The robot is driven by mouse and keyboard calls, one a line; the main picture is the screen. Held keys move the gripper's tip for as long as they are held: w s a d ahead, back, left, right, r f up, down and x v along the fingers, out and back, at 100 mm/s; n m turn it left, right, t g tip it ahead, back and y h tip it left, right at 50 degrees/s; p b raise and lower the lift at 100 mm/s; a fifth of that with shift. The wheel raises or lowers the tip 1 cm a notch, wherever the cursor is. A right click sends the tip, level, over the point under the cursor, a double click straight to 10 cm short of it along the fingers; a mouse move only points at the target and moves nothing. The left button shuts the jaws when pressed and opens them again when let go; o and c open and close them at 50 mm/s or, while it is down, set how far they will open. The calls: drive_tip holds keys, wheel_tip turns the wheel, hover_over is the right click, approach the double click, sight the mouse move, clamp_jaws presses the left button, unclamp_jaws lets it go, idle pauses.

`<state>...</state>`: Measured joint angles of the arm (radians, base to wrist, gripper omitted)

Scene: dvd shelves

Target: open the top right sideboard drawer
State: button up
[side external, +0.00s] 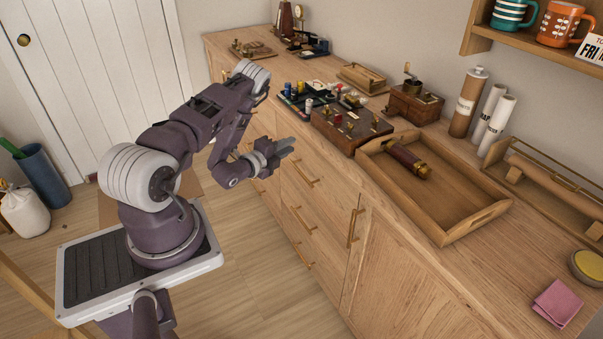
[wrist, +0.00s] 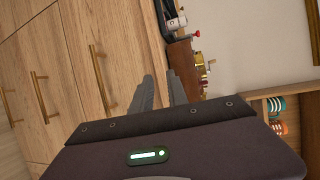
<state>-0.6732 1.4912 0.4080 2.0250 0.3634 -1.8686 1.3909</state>
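The wooden sideboard (side external: 400,275) runs along the wall, and its drawers look shut. The top right drawer (side external: 318,188) has a slim brass bar handle (side external: 305,171), to the lower right of my gripper in the side view. My gripper (side external: 290,147) is in front of the sideboard near its top edge, empty. In the wrist view my gripper (wrist: 160,88) shows two dark fingers spread apart with nothing between them. A brass handle (wrist: 100,78) stands left of the fingers there, not touched; which drawer column it belongs to is unclear.
Other handles include a lower drawer handle (side external: 302,217) and a vertical cupboard handle (side external: 353,228). The top holds a wooden tray (side external: 470,222) with a brass-ended cylinder (side external: 408,160), and a wooden box (side external: 350,128). The floor (side external: 255,275) before the drawers is clear.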

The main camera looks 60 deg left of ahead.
approach(301, 173)
drive_tip(key=r+x, duration=0.1)
drive_tip(key=x, duration=0.4)
drive_tip(key=f+x, duration=0.1)
drive_tip(key=x, duration=0.4)
drive_tip(key=shift+w+f, duration=0.1)
drive_tip(key=shift+f, duration=0.2)
clamp_jaws()
idle(0.4)
